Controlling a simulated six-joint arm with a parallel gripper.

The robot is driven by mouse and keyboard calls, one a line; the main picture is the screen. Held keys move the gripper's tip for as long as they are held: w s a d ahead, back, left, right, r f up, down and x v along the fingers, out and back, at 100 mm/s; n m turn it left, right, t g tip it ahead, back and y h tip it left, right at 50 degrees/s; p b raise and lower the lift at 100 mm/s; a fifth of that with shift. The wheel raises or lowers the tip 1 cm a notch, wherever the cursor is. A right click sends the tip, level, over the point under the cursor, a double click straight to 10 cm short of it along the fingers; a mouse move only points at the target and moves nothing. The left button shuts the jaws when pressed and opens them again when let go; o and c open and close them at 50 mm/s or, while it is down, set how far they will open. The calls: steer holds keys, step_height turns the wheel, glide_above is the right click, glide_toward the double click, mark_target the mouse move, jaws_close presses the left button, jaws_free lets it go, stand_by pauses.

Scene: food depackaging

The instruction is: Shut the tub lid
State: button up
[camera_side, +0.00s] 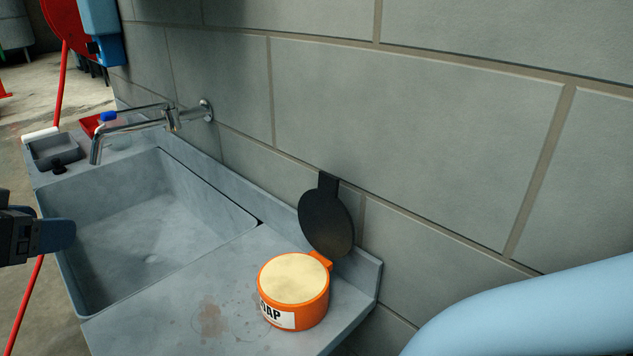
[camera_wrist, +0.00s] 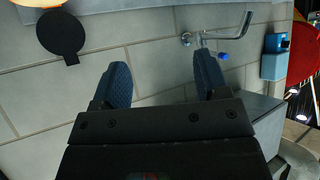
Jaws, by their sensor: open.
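An orange tub (camera_side: 296,300) with a soap label stands upright on the counter right of the sink, full of a cream-coloured fill. Its black round lid (camera_side: 326,222) stands open, tilted up from the hinge at the tub's back, with its tab near the wall. In the wrist view the lid (camera_wrist: 60,34) hangs at the upper left, beside part of the tub (camera_wrist: 50,3). My gripper (camera_wrist: 163,72) is open and empty, its blue fingers apart. In the side view part of my gripper (camera_side: 48,236) shows at the left edge, over the sink's left side, well away from the tub.
The grey sink basin (camera_side: 100,262) lies between my gripper and the tub. A metal tap (camera_side: 150,120) juts from the block wall (camera_side: 410,130) over the basin. A small grey tray (camera_side: 52,152) sits at the sink's far left corner.

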steer(key=w+d+f+m+t+h, duration=0.1)
steer(key=w+d+m+t+h, duration=0.35)
steer(key=d, duration=1.05)
steer(key=m+g+h, duration=0.1)
steer(key=g+h, duration=0.2)
steer(key=h, duration=0.2)
glide_toward(326, 183)
steer(key=x, duration=1)
steer(key=shift+w+d, duration=0.1)
steer(key=shift+d, duration=0.1)
jaws_close()
